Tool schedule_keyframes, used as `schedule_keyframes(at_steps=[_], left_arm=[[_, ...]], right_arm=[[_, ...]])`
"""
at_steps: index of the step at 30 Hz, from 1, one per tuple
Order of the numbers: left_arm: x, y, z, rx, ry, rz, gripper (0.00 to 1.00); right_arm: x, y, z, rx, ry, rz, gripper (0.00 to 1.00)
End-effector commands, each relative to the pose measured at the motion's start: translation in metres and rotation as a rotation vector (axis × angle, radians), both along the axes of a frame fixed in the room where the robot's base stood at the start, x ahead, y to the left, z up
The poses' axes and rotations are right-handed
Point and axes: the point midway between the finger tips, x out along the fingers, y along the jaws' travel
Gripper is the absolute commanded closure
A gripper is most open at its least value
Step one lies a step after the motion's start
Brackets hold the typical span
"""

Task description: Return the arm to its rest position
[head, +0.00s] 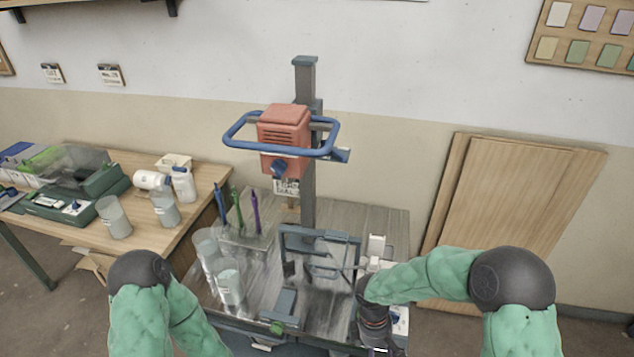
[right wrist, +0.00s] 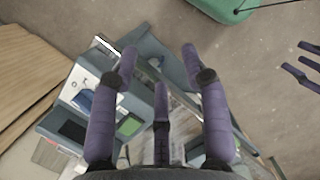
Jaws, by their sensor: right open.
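My right arm comes in from the right in the head view and bends down at the front right of the mixer bench. My right gripper (head: 378,347) is low at the bench's front right corner, partly cut off by the bottom edge. In the right wrist view its purple fingers (right wrist: 160,65) are spread open with nothing between them. My left arm (head: 150,310) shows at the lower left of the head view, its hand out of that picture. Purple fingertips, apparently of my left gripper (right wrist: 306,63), show at the right edge of the wrist view.
A red mixer (head: 284,135) with a blue handle stands on a post above the grey bench (head: 385,222). Clear beakers (head: 229,285) stand on the bench's left, near a rack of coloured tools (head: 240,225). Wooden boards (head: 500,200) lean on the wall. A side table (head: 135,165) holds bottles.

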Motion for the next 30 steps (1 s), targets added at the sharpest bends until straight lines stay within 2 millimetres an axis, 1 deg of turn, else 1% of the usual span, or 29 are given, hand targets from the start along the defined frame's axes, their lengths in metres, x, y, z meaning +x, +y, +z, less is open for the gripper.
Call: schedule_keyframes(at_steps=[1, 5, 8, 11, 15, 19, 21, 24, 27, 30], left_arm=[[0.0, 0.0, 0.0, 0.0, 0.001, 0.0, 0.6], [0.0, 0.0, 0.0, 0.0, 0.001, 0.0, 0.6], [0.0, 0.0, 0.0, 0.0, 0.001, 0.0, 0.6], [0.0, 0.0, 0.0, 0.0, 0.001, 0.0, 0.6], [0.0, 0.0, 0.0, 0.0, 0.001, 0.0, 0.6], [0.0, 0.0, 0.0, 0.0, 0.001, 0.0, 0.6], [0.0, 0.0, 0.0, 0.0, 0.001, 0.0, 0.6], [0.0, 0.0, 0.0, 0.0, 0.001, 0.0, 0.6], [0.0, 0.0, 0.0, 0.0, 0.001, 0.0, 0.6], [0.0, 0.0, 0.0, 0.0, 0.001, 0.0, 0.6]], right_arm=[[-0.006, 0.005, -0.009, 0.027, 0.007, -0.029, 0.54], [-0.022, 0.02, -0.032, 0.107, 0.017, -0.129, 0.54], [-0.036, 0.035, -0.051, 0.178, 0.023, -0.241, 0.54], [-0.054, 0.052, -0.073, 0.254, 0.029, -0.4, 0.54], [-0.078, 0.071, -0.102, 0.338, 0.019, -0.696, 0.54], [-0.093, 0.075, -0.122, 0.363, -0.011, -0.958, 0.54], [-0.1, 0.073, -0.129, 0.359, -0.032, -1.073, 0.54], [-0.107, 0.068, -0.137, 0.347, -0.062, -1.194, 0.54], [-0.111, 0.064, -0.141, 0.336, -0.082, -1.262, 0.54], [-0.112, 0.062, -0.142, 0.333, -0.09, -1.282, 0.54]])
